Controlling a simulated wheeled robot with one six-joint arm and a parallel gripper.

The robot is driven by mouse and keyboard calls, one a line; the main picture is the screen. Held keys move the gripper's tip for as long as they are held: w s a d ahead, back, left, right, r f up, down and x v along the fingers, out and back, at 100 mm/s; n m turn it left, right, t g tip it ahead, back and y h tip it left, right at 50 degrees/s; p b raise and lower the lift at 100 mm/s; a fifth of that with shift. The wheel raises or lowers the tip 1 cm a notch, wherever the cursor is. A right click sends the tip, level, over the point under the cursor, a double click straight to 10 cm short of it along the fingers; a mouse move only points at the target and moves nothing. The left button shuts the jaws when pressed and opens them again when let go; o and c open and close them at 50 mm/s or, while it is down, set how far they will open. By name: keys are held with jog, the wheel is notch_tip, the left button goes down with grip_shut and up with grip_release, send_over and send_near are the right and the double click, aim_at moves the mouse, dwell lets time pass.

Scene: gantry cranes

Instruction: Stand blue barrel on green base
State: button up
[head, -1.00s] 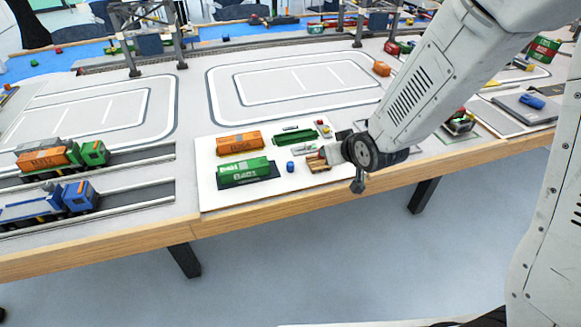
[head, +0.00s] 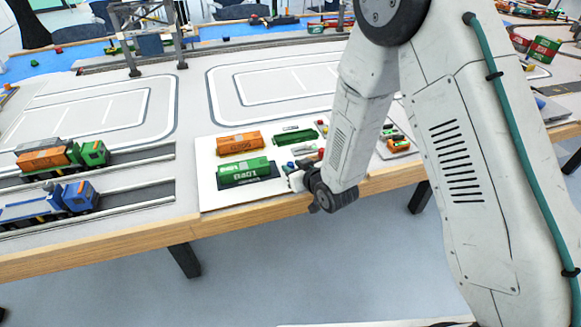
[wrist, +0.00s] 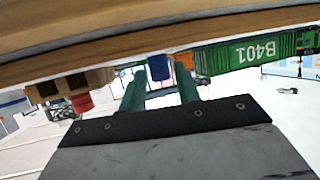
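The small blue barrel (head: 291,164) stands on the white board in the head view, right of the green container and at the tip of my gripper (head: 290,169). In the wrist view the blue barrel (wrist: 159,68) shows just beyond the gap between the two teal fingers of my gripper (wrist: 160,72). The fingers are apart and I see nothing held.
A green container (head: 243,170) and an orange container (head: 239,143) stand left of the barrel. In the wrist view, a wooden pallet (wrist: 70,85) and a red piece (wrist: 81,102) lie beside it. The wooden table edge (head: 245,213) runs along the front.

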jog(key=shift+x, duration=1)
jog(key=shift+c, duration=0.3)
grip_shut()
